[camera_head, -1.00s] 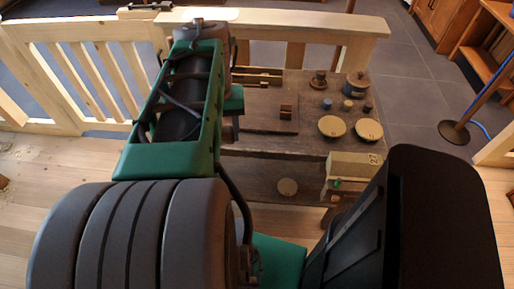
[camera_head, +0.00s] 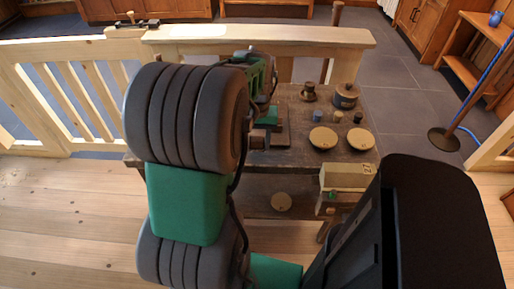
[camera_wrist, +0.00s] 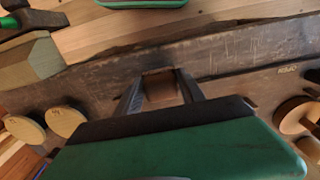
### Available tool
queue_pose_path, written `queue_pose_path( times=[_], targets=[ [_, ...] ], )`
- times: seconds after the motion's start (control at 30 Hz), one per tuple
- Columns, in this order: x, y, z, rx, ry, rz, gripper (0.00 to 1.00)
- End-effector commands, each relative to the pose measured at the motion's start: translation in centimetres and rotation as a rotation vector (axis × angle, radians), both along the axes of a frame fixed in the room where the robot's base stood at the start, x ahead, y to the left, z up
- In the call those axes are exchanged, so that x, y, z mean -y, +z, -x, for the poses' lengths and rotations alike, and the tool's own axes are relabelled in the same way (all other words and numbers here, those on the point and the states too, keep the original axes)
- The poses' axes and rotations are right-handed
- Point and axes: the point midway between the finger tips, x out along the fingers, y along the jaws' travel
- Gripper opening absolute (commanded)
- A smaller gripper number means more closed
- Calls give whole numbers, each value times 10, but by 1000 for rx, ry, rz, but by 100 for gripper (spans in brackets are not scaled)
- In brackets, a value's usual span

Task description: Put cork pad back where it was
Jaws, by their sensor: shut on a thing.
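My gripper (camera_wrist: 162,76) shows in the wrist view, its two dark fingers closed on a small brown squarish piece (camera_wrist: 160,91). I take this piece to be the cork pad, though its full shape is hidden between the fingers. The dark wooden workbench (camera_wrist: 225,58) lies below it; I cannot tell whether the piece touches it. In the head view my arm covers the left part of the workbench (camera_head: 301,166) and hides the gripper's tips and the held piece.
Two round tan discs (camera_head: 323,138) (camera_head: 360,139) lie on the bench's right side, near small spools and a larger round container (camera_head: 346,95). A pale box (camera_head: 347,177) stands at the front right. A wooden rail (camera_head: 260,37) runs behind.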

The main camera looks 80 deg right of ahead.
Motion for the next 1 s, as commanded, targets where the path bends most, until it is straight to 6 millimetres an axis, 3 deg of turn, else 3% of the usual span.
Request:
queue_pose_path(
  times=[0.17, 0.5, 0.53, 0.8, 1.0],
  targets=[
    [0, -30, 0, 0, 0, -2, 8],
    [0, -34, 0, 0, 0, 0, 8],
    [0, -34, 0, 0, 0, 0, 47],
    [0, -33, 0, 0, 0, 0, 68],
    [0, -33, 0, 0, 0, 0, 68]
  ],
)
